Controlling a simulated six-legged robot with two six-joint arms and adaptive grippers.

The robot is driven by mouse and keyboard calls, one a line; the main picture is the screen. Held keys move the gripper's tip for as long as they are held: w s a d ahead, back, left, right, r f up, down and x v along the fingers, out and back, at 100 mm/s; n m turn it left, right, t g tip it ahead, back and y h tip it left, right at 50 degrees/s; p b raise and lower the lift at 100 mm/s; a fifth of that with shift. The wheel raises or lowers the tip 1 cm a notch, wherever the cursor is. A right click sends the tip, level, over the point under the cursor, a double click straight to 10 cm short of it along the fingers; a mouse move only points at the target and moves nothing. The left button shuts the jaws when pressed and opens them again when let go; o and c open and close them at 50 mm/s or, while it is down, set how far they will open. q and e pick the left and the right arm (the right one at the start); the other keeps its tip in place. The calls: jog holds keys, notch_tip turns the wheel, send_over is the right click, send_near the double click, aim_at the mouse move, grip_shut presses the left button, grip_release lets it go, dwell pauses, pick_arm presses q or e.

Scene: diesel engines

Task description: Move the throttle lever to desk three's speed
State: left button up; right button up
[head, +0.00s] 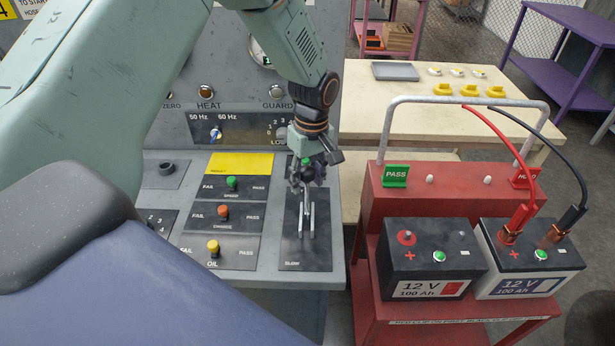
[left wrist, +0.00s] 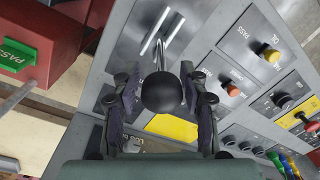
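My left gripper (head: 307,178) is over the top of the lever, at the far part of the plate. In the left wrist view the black knob (left wrist: 162,93) sits between the two fingers of my left gripper (left wrist: 161,85), with a narrow gap seeming to show on each side. The fingers hide part of the knob in the head view. My right gripper is not in view.
Left of the lever are green (head: 232,182), red (head: 224,211) and yellow (head: 213,246) knobs on PASS/FAIL panels below a yellow card (head: 241,163). A red cart (head: 445,190) with two batteries stands right of the desk. A pale table (head: 450,118) is behind it.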

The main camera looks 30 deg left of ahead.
pick_arm(q)
jog(key=shift+s+r, duration=0.15)
jog(key=c, duration=0.6)
grip_shut()
jog(key=shift+w+a+p, duration=0.15)
jog(key=shift+w+p, duration=0.2)
jog(key=shift+w, duration=0.15)
jog(key=o, duration=0.5)
grip_release()
jog(key=shift+w+a, duration=0.1)
jog(key=o, duration=0.5)
jog(key=shift+c, duration=0.2)
jog(key=shift+s, duration=0.2)
